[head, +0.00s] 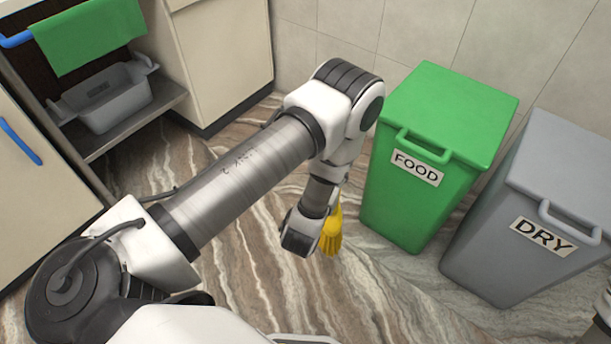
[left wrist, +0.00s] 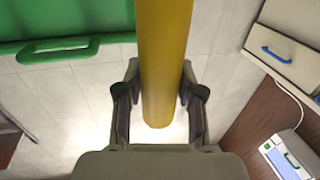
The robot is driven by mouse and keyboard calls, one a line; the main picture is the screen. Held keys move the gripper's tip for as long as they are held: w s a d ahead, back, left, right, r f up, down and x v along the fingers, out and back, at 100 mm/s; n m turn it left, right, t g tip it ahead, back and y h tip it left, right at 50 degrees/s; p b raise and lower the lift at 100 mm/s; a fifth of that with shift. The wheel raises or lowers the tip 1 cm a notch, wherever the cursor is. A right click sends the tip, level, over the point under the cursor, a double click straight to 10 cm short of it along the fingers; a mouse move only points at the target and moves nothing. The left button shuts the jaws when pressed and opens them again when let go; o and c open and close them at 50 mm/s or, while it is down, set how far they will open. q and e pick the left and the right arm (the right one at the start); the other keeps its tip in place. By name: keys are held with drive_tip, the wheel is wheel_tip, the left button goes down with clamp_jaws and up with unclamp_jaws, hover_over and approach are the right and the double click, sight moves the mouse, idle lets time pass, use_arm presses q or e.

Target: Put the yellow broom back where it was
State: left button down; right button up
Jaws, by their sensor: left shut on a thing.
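The yellow broom (head: 331,234) shows in the head view only as a short yellow piece with a flared lower end, beside my left wrist and left of the green bin. In the left wrist view its yellow handle (left wrist: 163,45) runs down the middle between the fingers of my left gripper (left wrist: 160,78), which is shut on it. In the head view my left arm hides the gripper's fingers and most of the broom. I cannot tell whether the broom touches the floor.
A green bin (head: 442,118) labelled FOOD and a grey bin (head: 569,150) labelled DRY stand by the tiled wall. Left, a cabinet (head: 218,50) has an open shelf holding a grey tub (head: 108,96), with a green towel (head: 90,36) above. Marbled floor (head: 370,300) is clear before the bins.

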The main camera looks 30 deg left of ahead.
use_arm(q)
drive_tip(key=shift+n+y, duration=0.4)
drive_tip(key=shift+y, duration=0.2)
drive_tip(key=f+b, duration=0.2)
drive_tip(key=f, duration=0.2)
drive_tip(key=a+f+b, duration=0.1)
drive_tip(key=f+b, duration=0.2)
drive_tip(key=f, duration=0.2)
drive_tip(key=s+a+f+b, duration=0.1)
drive_tip(key=f+b, duration=0.2)
drive_tip(key=f, duration=0.2)
drive_tip(key=shift+a, duration=0.1)
drive_tip(key=w+a+f+b, duration=0.4)
drive_tip(key=w+a+b, duration=0.4)
drive_tip(key=w+a, duration=0.2)
drive_tip(key=shift+a+f, duration=0.4)
drive_tip(key=shift+a, duration=0.9)
use_arm(e)
wheel_tip(320, 180, down, 19)
use_arm(q)
drive_tip(key=shift+s, duration=0.1)
drive_tip(key=shift+f, duration=0.1)
drive_tip(key=c, duration=0.7)
unclamp_jaws()
